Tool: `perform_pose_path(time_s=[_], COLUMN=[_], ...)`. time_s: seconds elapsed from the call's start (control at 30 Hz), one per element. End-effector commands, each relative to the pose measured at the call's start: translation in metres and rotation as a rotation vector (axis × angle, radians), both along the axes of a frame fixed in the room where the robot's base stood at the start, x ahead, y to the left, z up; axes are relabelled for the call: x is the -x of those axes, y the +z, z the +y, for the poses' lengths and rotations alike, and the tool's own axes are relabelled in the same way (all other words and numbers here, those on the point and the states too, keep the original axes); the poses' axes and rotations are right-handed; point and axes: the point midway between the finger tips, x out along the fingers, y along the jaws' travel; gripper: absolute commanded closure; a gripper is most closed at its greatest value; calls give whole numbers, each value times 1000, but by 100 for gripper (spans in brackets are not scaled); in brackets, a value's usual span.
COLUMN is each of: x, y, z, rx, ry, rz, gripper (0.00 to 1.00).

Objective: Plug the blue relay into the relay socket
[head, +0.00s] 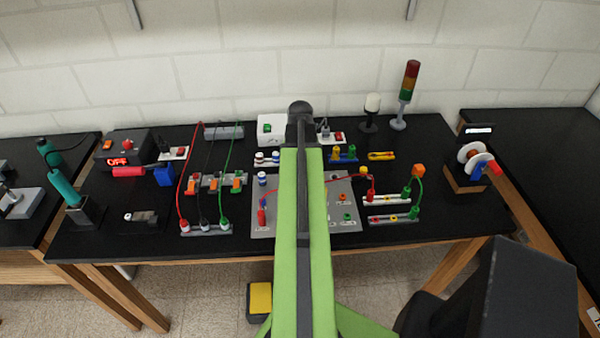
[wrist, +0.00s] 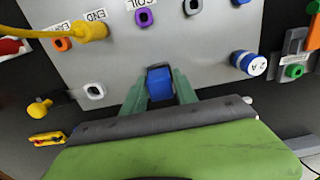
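In the wrist view, a blue block (wrist: 160,83), the blue relay by its colour, sits between the two green-grey fingers of my gripper (wrist: 159,90). The fingers press on its sides, and it is over the grey panel (wrist: 110,62). Its underside is hidden, so I cannot tell whether it touches the panel. One label reads COIL. I cannot tell which part is the relay socket. In the head view my arm hides the gripper and the relay.
A yellow plug and cable (wrist: 82,31) reach over the panel's upper left. A blue-and-white knob marked 2 A (wrist: 253,65) is at right. In the head view, the grey panel (head: 340,190) lies among wired terminal blocks (head: 392,199). A signal tower (head: 406,92) stands behind at right.

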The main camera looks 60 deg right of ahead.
Motion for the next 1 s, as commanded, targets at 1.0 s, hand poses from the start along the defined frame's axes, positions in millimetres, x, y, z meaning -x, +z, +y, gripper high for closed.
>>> perform_pose_path(time_s=[1.0], x=[0], y=[96], z=[0], rx=[0], ry=[0], rz=[0], gripper=[46])
